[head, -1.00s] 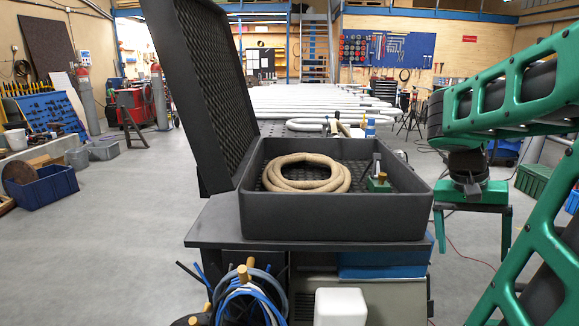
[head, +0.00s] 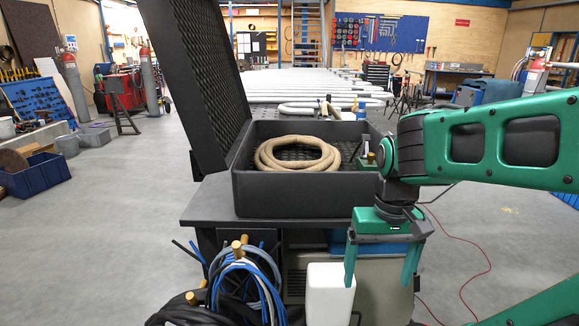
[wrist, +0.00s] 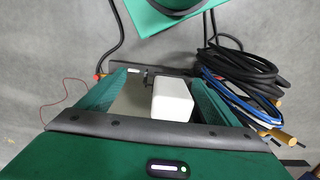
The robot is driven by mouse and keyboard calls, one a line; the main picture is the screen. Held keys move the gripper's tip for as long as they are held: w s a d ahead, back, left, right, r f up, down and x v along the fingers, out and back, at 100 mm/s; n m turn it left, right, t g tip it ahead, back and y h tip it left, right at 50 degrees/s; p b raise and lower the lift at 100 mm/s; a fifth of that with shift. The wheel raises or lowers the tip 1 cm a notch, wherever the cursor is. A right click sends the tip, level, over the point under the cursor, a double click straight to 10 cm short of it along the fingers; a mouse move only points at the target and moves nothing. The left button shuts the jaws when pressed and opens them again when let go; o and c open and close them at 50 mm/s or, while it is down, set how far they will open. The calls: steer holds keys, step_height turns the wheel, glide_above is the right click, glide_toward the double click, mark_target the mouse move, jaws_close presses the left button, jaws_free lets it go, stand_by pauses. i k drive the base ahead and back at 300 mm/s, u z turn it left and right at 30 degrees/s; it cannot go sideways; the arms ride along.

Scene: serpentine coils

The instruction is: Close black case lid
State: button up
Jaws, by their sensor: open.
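The black case (head: 300,190) stands on a dark cart top. Its lid (head: 197,75) is open, standing nearly upright and leaning outward on the left side. A coiled beige hose (head: 297,154) lies in the case, with a small green and metal tool (head: 366,158) at its right. My gripper (head: 381,280) is open and empty, pointing down in front of the case's right front corner, below the rim. In the wrist view its fingers (wrist: 150,95) are spread, with a white box-shaped object beyond and between them. The case is not recognisable in the wrist view.
Blue and black cables (head: 245,290) hang on wooden pegs at the cart's front left; they also show in the wrist view (wrist: 240,85). The white object (head: 329,291) is at the cart's front. White pipes (head: 320,85) lie behind the case. Floor left of the cart is open.

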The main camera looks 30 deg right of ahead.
mark_target(190, 41)
steer(key=u, duration=0.05)
steer(key=k, duration=1)
steer(key=u, duration=1.3)
steer(key=i, duration=1.6)
steer(key=z, duration=0.75)
